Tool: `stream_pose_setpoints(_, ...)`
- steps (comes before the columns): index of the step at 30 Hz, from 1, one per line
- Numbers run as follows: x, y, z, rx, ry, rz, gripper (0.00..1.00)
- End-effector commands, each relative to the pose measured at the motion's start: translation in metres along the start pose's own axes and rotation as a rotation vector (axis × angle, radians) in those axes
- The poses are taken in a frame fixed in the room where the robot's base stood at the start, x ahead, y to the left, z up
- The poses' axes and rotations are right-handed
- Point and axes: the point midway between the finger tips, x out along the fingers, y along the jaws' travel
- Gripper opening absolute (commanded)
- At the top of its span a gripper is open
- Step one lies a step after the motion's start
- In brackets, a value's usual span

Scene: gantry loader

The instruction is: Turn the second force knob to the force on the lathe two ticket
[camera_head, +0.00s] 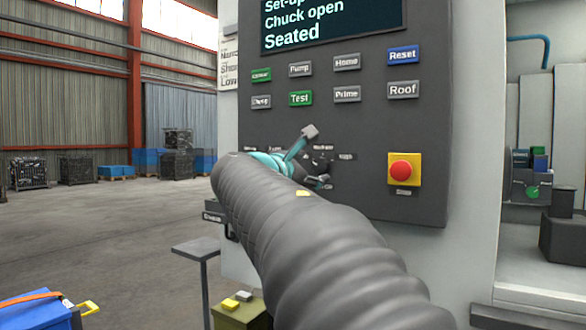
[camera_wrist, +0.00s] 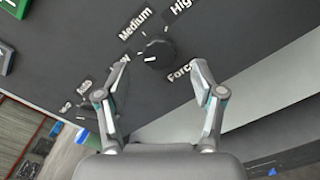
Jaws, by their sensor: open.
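A dark round force knob (camera_wrist: 158,50) sits on the grey control panel in the wrist view. It has a pale mark on its left part; the exact setting is hard to tell. Labels "Medium", "High" and "Force" stand around it, and another label is partly hidden by my left finger. My gripper (camera_wrist: 160,78) is open and empty, its fingers apart below and either side of the knob. In the head view my gripper (camera_head: 314,157) is at the lower panel, and my arm covers part of the knob row. No readable lathe two ticket shows.
The panel (camera_head: 350,125) carries several buttons, a screen (camera_head: 330,22) reading "Chuck open" and "Seated", and a red stop button (camera_head: 404,170) right of my gripper. A white sign (camera_head: 229,68), partly cut off, is left of the panel. Open floor (camera_head: 100,225) lies left.

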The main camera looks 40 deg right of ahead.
Motion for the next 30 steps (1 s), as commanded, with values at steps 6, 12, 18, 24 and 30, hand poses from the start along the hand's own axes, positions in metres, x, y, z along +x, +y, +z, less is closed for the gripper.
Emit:
stream_pose_setpoints(6, -0.045, 0.001, 0.0, 0.0, 0.002, 0.005, 0.68)
stream_pose_setpoints(12, -0.072, 0.0, 0.0, 0.0, 0.001, 0.002, 0.68)
stream_pose_setpoints(18, -0.083, -0.001, 0.0, -0.001, 0.0, 0.0, 0.68)
stream_pose_setpoints(24, -0.084, -0.001, 0.0, -0.001, -0.001, -0.001, 0.68)
stream_pose_setpoints(30, -0.084, -0.001, 0.0, -0.001, -0.001, -0.001, 0.68)
